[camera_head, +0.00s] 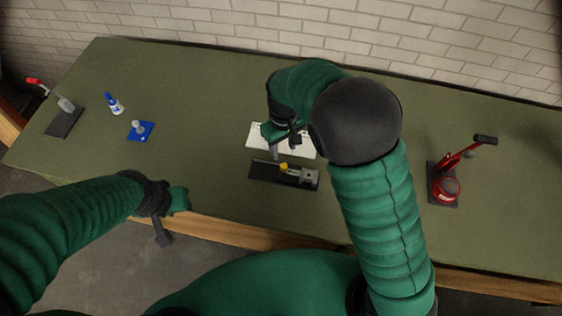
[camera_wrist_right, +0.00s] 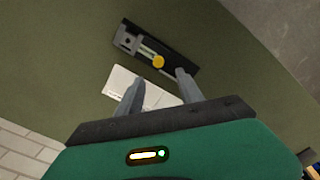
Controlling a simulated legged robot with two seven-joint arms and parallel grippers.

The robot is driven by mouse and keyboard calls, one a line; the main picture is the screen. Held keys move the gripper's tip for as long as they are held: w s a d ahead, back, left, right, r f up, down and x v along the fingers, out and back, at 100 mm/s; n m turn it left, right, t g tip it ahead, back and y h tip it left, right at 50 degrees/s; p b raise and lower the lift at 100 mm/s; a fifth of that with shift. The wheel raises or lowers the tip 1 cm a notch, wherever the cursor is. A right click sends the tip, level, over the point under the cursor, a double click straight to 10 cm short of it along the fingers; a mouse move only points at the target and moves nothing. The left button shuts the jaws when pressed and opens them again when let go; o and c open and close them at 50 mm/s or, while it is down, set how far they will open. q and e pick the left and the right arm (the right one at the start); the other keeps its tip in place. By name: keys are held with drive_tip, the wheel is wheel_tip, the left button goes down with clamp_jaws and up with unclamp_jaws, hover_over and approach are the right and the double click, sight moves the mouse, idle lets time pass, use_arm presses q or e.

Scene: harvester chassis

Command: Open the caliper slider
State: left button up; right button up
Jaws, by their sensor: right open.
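The caliper slider (camera_head: 286,174) lies on the green table near its front middle. It has a dark base, a grey block at its right end and a yellow knob (camera_head: 284,167). In the right wrist view the yellow knob (camera_wrist_right: 158,62) shows on the rail beyond my fingertips. My right gripper (camera_head: 284,148) is open and empty, above the white sheet and just behind the slider; its two fingers (camera_wrist_right: 157,82) stand apart, not touching the knob. My left gripper (camera_head: 163,215) hangs at the table's front edge, apart from everything; its jaw state is unclear.
A white sheet (camera_head: 256,138) lies behind the slider, partly hidden by my right arm. A red device with a lever (camera_head: 446,186) stands at right. At left are a blue pad with a grey knob (camera_head: 140,130), a blue-white bottle (camera_head: 114,104) and a red-handled clamp (camera_head: 64,112).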

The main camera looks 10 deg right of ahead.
sight(284, 165)
drive_tip(key=f, duration=0.3)
drive_tip(key=f+p, duration=0.1)
drive_tip(key=f, duration=0.5)
drive_tip(key=shift+w+d+f+p, duration=0.1)
drive_tip(key=shift+d+f+p, duration=0.15)
drive_tip(key=shift+f+p, duration=0.1)
drive_tip(key=shift+a+f, duration=0.15)
drive_tip(key=shift+f, duration=0.4)
clamp_jaws()
